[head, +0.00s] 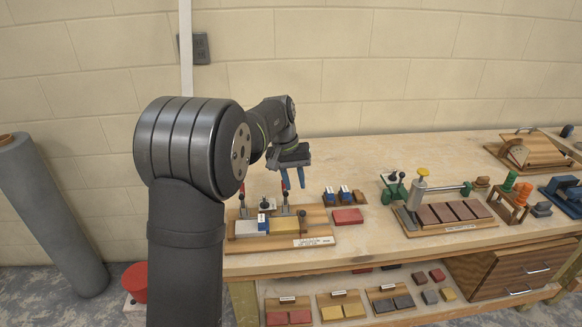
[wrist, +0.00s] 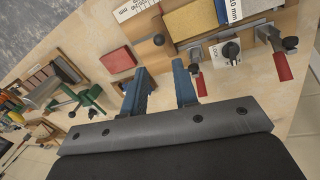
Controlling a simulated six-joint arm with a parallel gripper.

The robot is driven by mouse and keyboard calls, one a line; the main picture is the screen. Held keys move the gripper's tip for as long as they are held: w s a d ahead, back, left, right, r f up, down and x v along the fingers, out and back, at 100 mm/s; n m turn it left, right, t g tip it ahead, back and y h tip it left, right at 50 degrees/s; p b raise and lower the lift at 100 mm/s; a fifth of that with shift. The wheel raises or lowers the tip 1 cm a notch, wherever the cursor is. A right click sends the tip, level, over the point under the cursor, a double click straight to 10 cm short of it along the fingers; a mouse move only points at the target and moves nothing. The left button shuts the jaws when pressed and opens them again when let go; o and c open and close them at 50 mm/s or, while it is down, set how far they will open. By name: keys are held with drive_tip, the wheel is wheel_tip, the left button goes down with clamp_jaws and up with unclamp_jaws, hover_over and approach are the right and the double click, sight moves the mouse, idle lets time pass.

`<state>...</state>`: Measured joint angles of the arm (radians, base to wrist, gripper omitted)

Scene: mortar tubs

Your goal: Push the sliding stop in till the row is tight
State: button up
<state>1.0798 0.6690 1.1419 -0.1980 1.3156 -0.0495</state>
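A wooden fixture board (head: 318,240) stands at the bench's near left, below my gripper (head: 292,184).
Two red-handled clamps (wrist: 281,66) and a lock dial (wrist: 231,50) line the board's far side. A red block (head: 347,216) lies to its right.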

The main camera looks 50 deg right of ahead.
drive_tip(key=shift+w+a+r, duration=0.15)
drive_tip(key=shift+w+r, duration=0.05)
drive_tip(key=shift+r, duration=1)
drive_tip(key=shift+w+a+r, duration=0.1)
drive_tip(key=shift+w+r, duration=0.1)
drive_tip(key=shift+r, duration=0.95)
drive_tip(key=shift+f, duration=0.1)
